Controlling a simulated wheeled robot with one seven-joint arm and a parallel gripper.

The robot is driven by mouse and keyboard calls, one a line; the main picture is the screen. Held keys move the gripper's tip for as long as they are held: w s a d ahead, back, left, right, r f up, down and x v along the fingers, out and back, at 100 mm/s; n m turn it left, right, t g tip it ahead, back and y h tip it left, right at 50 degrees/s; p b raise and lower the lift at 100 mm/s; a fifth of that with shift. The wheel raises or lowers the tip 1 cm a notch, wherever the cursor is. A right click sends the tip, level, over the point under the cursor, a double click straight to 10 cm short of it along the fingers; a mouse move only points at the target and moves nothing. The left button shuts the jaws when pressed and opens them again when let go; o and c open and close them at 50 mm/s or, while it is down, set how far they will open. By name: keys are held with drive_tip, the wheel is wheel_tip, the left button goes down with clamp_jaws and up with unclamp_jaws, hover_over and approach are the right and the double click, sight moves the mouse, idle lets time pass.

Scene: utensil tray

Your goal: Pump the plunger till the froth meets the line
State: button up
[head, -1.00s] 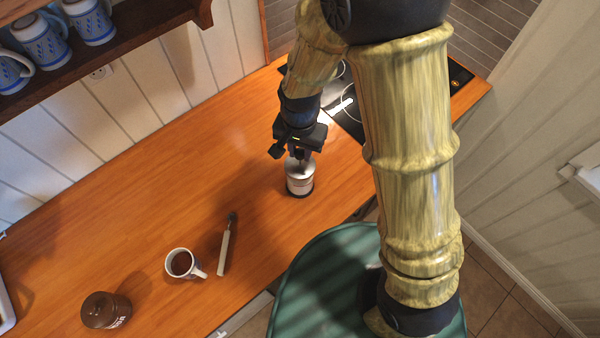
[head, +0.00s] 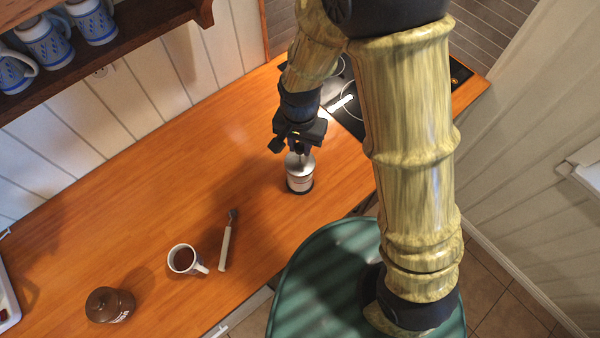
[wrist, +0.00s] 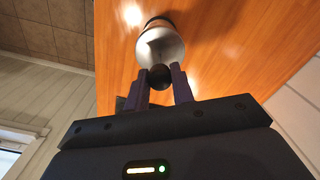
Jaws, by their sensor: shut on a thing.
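The frother (head: 300,182) is a small silvery cylinder with a pale band and dark base. It stands upright on the counter below my gripper. Its shiny lid also shows in the wrist view (wrist: 160,45). The plunger's round dark knob (wrist: 160,76) sits between my two fingers above the lid. My gripper (head: 300,150) points down over the frother, and in the wrist view my gripper (wrist: 161,88) is shut on the knob. The froth and the line cannot be made out in either view.
A white mug (head: 183,259) of dark liquid, a pale-handled utensil (head: 226,246) and a brown lidded jar (head: 108,305) stand or lie at the lower left. A dark hob (head: 345,108) is behind. Blue mugs (head: 45,45) stand on a shelf. The left counter is mostly clear.

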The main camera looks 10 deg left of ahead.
drive_tip(key=shift+f+b, duration=1.35)
drive_tip(key=shift+f, duration=0.7)
drive_tip(key=o, duration=1.2)
wheel_tip(320, 180, up, 7)
drive_tip(key=p, duration=0.6)
drive_tip(key=shift+r, duration=0.1)
